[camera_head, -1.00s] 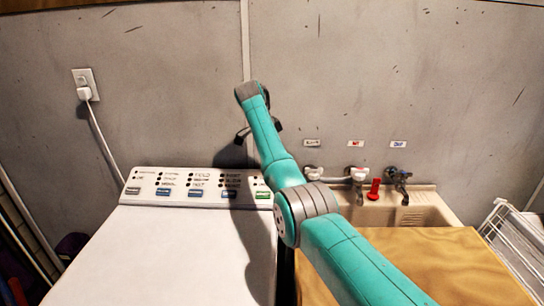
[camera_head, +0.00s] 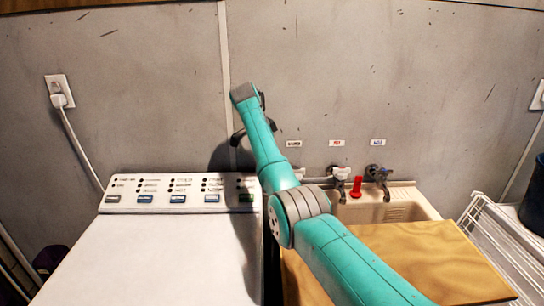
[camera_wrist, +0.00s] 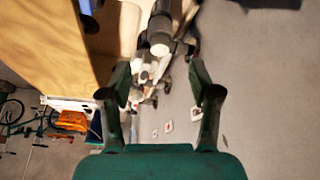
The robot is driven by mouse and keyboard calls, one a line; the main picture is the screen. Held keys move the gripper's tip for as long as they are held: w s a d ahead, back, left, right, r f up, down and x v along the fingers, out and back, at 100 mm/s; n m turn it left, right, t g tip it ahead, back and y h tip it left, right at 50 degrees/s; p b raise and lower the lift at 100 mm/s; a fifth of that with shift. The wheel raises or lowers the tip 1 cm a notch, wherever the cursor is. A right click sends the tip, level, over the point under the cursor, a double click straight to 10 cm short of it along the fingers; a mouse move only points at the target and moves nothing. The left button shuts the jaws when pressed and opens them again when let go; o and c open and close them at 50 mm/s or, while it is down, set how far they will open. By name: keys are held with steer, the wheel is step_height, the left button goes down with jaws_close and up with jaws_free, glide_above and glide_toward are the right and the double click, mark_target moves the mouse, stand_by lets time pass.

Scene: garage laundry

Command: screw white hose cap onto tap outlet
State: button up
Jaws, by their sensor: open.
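Three taps are on the back wall behind the sink. The left tap (camera_head: 296,173) is partly hidden by my arm, the middle tap (camera_head: 340,174) has a white handle, and the right tap (camera_head: 378,174) has a dark blue one. In the wrist view, a dark grey cylinder with a white round end (camera_wrist: 160,48) is ahead of my gripper (camera_wrist: 160,76); I cannot tell whether this white end is the hose cap. My gripper is open and empty, its fingers apart. In the head view my gripper (camera_head: 254,132) is mostly hidden behind the arm, left of the taps.
A white washer (camera_head: 150,250) with a button panel stands left. A pale sink (camera_head: 405,208) with a red object (camera_head: 356,187) behind it is right, behind a wooden top (camera_head: 430,262). A white wire rack (camera_head: 490,240) and dark bin (camera_head: 535,208) are at far right.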

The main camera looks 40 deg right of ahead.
stand_by(0.3)
steer(key=n+t, duration=0.1)
steer(key=n, duration=0.2)
steer(key=shift+n, duration=0.3)
steer(key=n+t, duration=0.1)
steer(key=n, duration=0.1)
steer(key=n+t, duration=0.1)
steer(key=n, duration=0.2)
steer(key=shift+t, duration=0.3)
steer(key=n, duration=0.3)
steer(key=n+t+y, duration=0.1)
steer(key=n, duration=0.2)
steer(key=shift+d+t+y, duration=0.1)
steer(key=shift+t+y, duration=0.2)
steer(key=shift+n+t+y, duration=0.3)
steer(key=shift+n+y, duration=0.2)
steer(key=shift+n, duration=0.8)
steer(key=shift+f, duration=0.15)
steer(key=shift+a+f, duration=0.2)
steer(key=shift+f, duration=1.9)
steer(key=shift+c, duration=0.4)
